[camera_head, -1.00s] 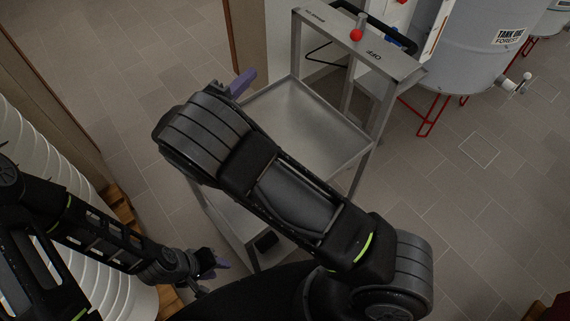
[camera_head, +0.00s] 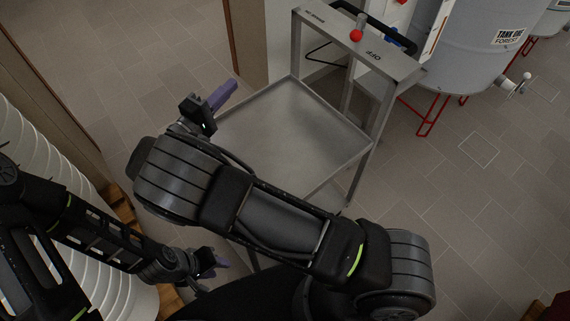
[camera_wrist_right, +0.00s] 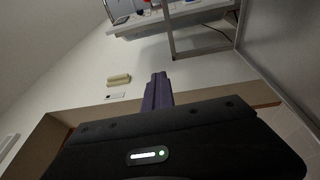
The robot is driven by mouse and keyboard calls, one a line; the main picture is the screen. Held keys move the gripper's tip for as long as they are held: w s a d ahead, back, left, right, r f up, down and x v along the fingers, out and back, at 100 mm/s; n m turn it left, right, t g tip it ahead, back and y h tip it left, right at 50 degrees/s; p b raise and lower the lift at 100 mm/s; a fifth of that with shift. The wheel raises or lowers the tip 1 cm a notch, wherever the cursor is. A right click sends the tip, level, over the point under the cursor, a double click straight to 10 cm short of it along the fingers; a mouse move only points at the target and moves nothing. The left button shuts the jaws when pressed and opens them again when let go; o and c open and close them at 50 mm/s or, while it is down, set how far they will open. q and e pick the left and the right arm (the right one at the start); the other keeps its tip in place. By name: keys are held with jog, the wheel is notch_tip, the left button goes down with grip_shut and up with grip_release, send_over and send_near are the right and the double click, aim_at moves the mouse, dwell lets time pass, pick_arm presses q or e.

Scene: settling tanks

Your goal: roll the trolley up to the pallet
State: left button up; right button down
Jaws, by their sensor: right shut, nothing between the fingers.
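The grey metal trolley (camera_head: 285,125) stands in the middle of the head view, with a flat tray and a raised frame at its far right side. My right forearm hides its near side and lower part. The wooden pallet (camera_head: 122,208) shows only in strips at the left, under stacked white tubs and partly behind my left arm. My right gripper (camera_head: 226,92) is shut and empty, over or beside the tray's far left corner; its purple fingers also show in the right wrist view (camera_wrist_right: 158,88). My left gripper (camera_head: 216,263) is low, left of the trolley; its finger gap is unclear.
White tubs (camera_head: 45,160) stand on the pallet. A grey tank (camera_head: 475,45) on red legs stands at the back right. A wall and wooden door frame (camera_head: 232,40) lie behind the trolley. Tiled floor is clear at the right and upper left.

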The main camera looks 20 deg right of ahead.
jog(key=shift+s+a+r, duration=0.1)
jog(key=shift+s+a, duration=0.2)
jog(key=shift+a, duration=0.5)
jog(key=shift+s+a+r, duration=0.1)
jog(key=shift+s+a, duration=0.15)
jog(key=shift+a, duration=0.55)
jog(key=c, duration=1.7)
grip_release()
jog(key=shift+o, duration=0.3)
jog(key=f, duration=0.3)
jog(key=shift+s+a+f+g+y, duration=0.15)
jog(key=shift+s+f+g+y, duration=0.15)
jog(key=shift+f+y, duration=0.1)
jog(key=o, duration=0.6)
jog(key=shift+w+a+r, duration=0.1)
jog(key=shift+r, duration=0.3)
jog(key=o, duration=0.8)
jog(key=shift+r, duration=0.15)
jog(key=shift+a, duration=0.1)
